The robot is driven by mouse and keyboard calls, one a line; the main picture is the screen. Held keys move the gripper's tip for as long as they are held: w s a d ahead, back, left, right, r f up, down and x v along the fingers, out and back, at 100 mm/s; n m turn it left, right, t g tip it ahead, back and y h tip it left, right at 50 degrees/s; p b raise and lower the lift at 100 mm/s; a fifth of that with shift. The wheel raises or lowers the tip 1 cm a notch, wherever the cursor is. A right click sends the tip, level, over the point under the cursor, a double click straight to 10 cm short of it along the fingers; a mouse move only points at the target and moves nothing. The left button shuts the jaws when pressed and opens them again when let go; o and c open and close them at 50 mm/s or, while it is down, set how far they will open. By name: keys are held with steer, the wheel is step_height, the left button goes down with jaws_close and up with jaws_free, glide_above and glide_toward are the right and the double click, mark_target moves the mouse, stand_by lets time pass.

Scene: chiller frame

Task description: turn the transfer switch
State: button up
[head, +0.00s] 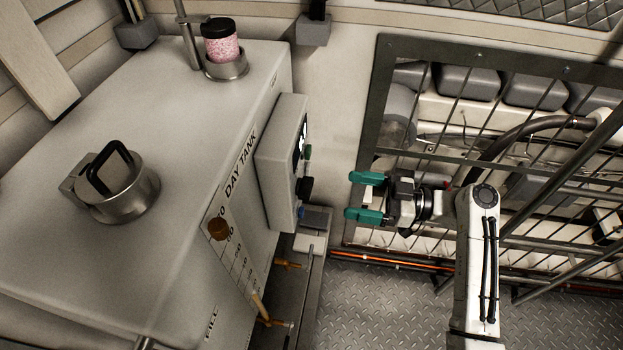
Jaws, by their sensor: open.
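A grey control box (270,160) is fixed to the side of the day tank. Its face is seen nearly edge-on. A black knob (305,187) sticks out from the face and looks like the transfer switch; its pointer position cannot be read from here. My gripper (364,197) is to the right of the knob, with its two green fingers pointing left toward it. The fingers are apart, one above the other in the picture, with nothing between them. A visible gap separates the fingertips from the knob.
A green button (308,152) sits above the knob and a small blue part (301,213) below it. The grey day tank (170,130) fills the left. A dark metal guard frame (377,100) stands behind my arm. Tread-plate floor (370,310) lies below.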

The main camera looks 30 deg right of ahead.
mark_target(305, 188)
steer(key=p+x, duration=0.2)
steer(key=x, duration=0.7)
steer(key=shift+a, duration=0.2)
steer(key=shift+c, duration=0.5)
steer(key=c, duration=1)
steer(key=shift+o, duration=0.2)
